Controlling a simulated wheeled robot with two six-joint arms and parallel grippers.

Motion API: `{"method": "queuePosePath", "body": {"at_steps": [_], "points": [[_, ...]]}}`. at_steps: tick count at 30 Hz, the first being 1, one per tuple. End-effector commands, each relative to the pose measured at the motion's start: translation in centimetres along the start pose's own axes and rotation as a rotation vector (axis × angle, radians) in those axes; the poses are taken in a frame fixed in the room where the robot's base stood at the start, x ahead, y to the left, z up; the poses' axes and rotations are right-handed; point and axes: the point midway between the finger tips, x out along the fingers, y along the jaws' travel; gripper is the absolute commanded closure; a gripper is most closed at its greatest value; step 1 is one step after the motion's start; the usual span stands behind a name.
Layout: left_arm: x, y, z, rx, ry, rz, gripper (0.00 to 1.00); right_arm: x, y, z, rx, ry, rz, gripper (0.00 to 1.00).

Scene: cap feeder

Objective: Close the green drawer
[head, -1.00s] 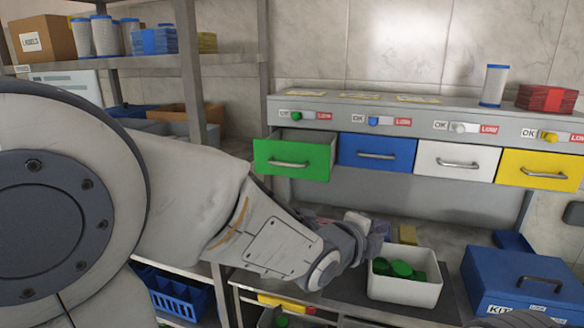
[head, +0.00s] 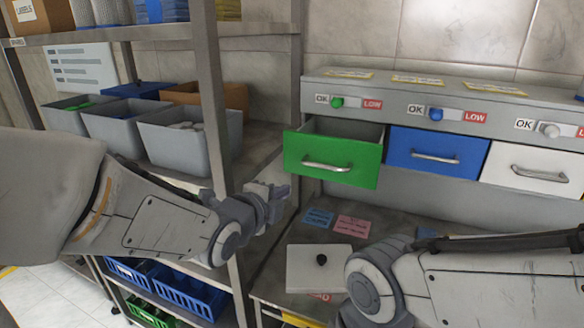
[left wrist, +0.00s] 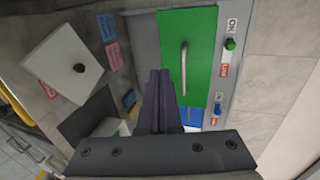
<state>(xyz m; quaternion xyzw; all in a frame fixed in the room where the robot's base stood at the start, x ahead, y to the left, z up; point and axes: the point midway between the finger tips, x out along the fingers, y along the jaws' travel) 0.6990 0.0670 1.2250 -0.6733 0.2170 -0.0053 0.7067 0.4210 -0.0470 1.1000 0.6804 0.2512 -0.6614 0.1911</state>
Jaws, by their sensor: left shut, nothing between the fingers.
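The green drawer (head: 330,162) is pulled out of the grey cabinet. Its open top and inner wall show in the head view, and its handle is on the front. My left gripper (head: 280,192) is shut and empty, below and left of the drawer front, apart from it in the head view. In the left wrist view my closed fingers (left wrist: 158,75) overlap the lower left part of the green drawer front (left wrist: 200,50); I cannot tell the gap. My right forearm enters at the lower right, but its gripper is not visible.
The blue drawer (head: 437,152) and white drawer (head: 532,168) sit to the right and look closed. A shelf post (head: 215,120) stands left of my left gripper. A white lid with a black knob (head: 318,262) lies on the bench below. Grey bins (head: 185,140) stand on the shelf.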

Motion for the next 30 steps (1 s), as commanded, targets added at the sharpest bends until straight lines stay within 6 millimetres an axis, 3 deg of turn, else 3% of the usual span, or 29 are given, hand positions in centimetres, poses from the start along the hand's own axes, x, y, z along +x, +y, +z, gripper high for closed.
{"method": "queuePosePath", "body": {"at_steps": [13, 17, 26, 30], "points": [[2.0, -0.5, 0.3, -0.002, -0.006, 0.009, 1.0, -6.9, -0.5, -0.4, 0.002, 0.001, 0.0, 0.0], [4.7, 0.0, 0.3, -0.002, -0.005, 0.005, 1.0, -6.9, -0.5, -0.4, 0.003, 0.0, 0.0, 0.0], [9.9, 0.0, 0.3, -0.001, -0.005, 0.004, 1.0, -8.9, -0.6, -0.5, 0.003, 0.0, 0.0, 0.0], [11.8, -0.9, 0.3, -0.001, -0.004, 0.002, 1.0, -10.3, -0.7, -0.6, 0.001, 0.0, 0.0, 0.0]]}}
